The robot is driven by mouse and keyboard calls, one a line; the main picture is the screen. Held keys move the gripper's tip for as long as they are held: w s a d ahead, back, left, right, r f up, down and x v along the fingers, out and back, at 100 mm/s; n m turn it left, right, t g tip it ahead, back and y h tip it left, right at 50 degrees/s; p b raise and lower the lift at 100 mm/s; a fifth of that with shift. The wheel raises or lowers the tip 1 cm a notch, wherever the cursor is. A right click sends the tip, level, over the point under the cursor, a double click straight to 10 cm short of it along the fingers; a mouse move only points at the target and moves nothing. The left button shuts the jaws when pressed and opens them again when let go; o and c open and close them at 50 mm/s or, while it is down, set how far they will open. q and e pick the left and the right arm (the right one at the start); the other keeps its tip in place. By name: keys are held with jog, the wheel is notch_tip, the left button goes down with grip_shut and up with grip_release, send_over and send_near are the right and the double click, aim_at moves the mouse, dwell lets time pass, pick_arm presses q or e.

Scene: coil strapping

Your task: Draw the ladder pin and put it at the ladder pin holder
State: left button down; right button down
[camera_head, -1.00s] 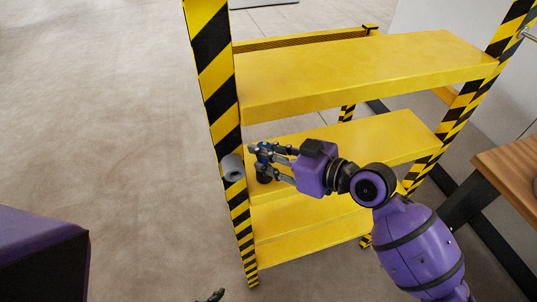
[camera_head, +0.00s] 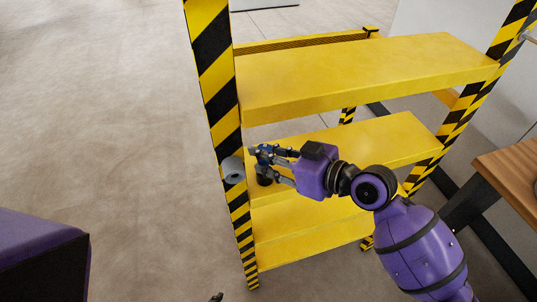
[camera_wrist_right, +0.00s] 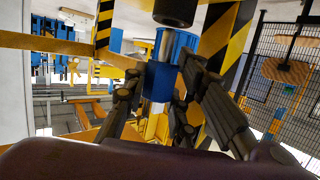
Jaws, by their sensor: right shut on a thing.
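My right gripper (camera_head: 263,164) is at the front left post of the yellow ladder (camera_head: 360,72). It is shut on the ladder pin, whose blue part (camera_head: 262,152) shows between the fingers. In the right wrist view, the blue body (camera_wrist_right: 160,82) has a bright metal section and a black end above it. How far the pin sits in any hole is hidden. A grey round tube (camera_head: 233,170), possibly the pin holder, is on the striped post just left of the gripper. A dark tip at the bottom edge, probably my left gripper (camera_head: 217,297), barely shows; its jaws cannot be judged.
The striped post (camera_head: 215,70) stands close left of my right gripper, and yellow steps lie behind and below it. A wooden table (camera_head: 510,175) is at the right.

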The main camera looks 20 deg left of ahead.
pick_arm(q)
jog(key=shift+d, duration=0.1)
dwell(0.3)
